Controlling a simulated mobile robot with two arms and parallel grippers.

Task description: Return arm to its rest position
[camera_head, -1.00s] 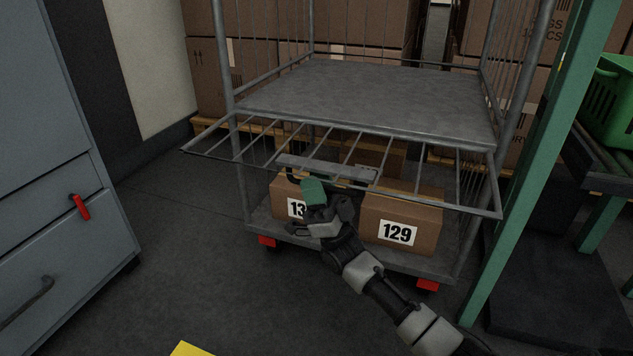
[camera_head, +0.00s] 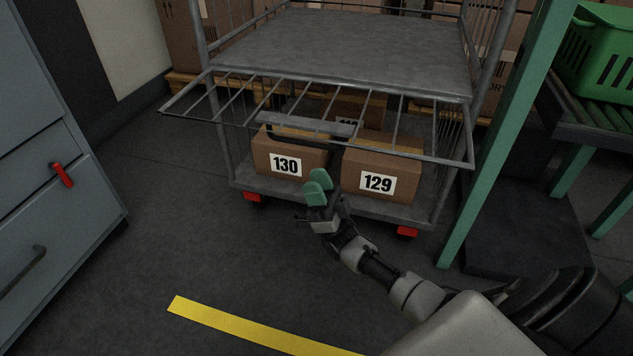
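My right arm reaches in from the lower right in the head view. Its gripper (camera_head: 317,187) has two green fingertips, which show as separate pads with a small gap. Nothing shows between them. It is in front of the wire cart's (camera_head: 340,50) lower shelf, below the folded-out wire gate (camera_head: 230,103) and apart from the gate's handle bar (camera_head: 305,126). In the picture it overlaps the space between box 130 (camera_head: 285,150) and box 129 (camera_head: 400,160). My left gripper is not in view.
A grey cabinet (camera_head: 40,120) with a red handle (camera_head: 62,175) stands at left. A green post (camera_head: 505,140) and a roller stand with a green crate (camera_head: 600,60) are at right. The floor with a yellow stripe (camera_head: 250,328) is clear in front.

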